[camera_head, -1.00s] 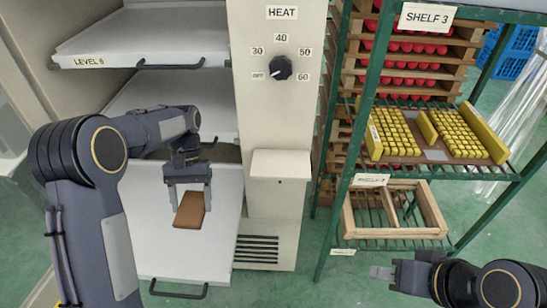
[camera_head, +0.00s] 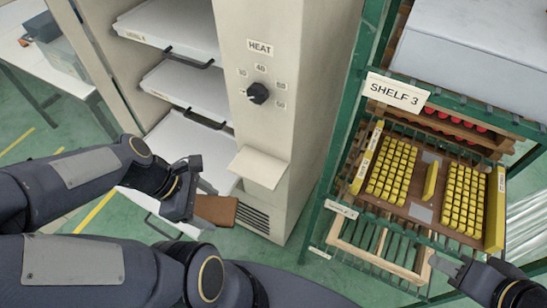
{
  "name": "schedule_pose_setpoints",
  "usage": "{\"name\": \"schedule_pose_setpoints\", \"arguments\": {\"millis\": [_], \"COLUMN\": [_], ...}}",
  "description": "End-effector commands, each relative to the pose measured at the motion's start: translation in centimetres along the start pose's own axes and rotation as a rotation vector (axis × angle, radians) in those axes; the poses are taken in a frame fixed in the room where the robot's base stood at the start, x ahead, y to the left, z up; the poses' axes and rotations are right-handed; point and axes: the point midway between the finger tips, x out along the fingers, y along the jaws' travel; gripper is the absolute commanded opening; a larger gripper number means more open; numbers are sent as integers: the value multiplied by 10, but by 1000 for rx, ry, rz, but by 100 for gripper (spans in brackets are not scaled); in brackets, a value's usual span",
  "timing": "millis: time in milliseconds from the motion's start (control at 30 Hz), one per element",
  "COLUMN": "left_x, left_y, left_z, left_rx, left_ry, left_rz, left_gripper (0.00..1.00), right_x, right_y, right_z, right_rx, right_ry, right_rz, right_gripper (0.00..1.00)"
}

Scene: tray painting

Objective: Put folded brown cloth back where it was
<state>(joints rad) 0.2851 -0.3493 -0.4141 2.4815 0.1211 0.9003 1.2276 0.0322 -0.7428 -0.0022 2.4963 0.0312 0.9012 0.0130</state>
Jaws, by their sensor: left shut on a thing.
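The folded brown cloth (camera_head: 217,210) is at the left of the head view, in front of the oven's lower drawer. My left gripper (camera_head: 193,207) is shut on it and holds it by its left end. The cloth is clear of the drawer's handle side and hangs in front of the cabinet base. My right gripper (camera_head: 446,264) is at the lower right, in front of the rack. I cannot make out whether its fingers are apart.
The heating cabinet (camera_head: 285,100) with pulled-out white drawers (camera_head: 190,85) stands at centre left. The green rack (camera_head: 345,130) on the right holds a tray (camera_head: 419,180) of yellow blocks, with a wooden frame (camera_head: 347,252) below. A table (camera_head: 62,85) stands far left.

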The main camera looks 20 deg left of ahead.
Motion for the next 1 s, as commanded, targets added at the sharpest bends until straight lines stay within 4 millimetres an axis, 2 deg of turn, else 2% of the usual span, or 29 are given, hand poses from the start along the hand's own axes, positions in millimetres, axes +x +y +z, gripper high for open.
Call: {"name": "schedule_pose_setpoints", "arguments": {"millis": [133,500,700,800,900,1000], "left_x": [9,32,43,48,65,72], "left_y": [24,110,150,165,161,162], "left_z": [13,57,77,84,72,68], "left_rx": [0,-1,-1,-2,-6,-4], "left_ry": [2,2,2,1,1,0], "left_rz": [-5,-4,-2,-2,-4,-2], "left_gripper": [45,45,45,44,44,44], "right_x": [1,-2,-6,-8,-3,-2], "right_y": [0,-1,-3,-4,-1,-1], "right_z": [1,-1,-3,-4,-2,-1], "right_rx": [0,0,0,0,0,0], "right_ry": [-1,0,0,0,0,0], "right_rz": [0,0,0,0,0,0], "right_gripper": [36,36,36,36,36,36]}}
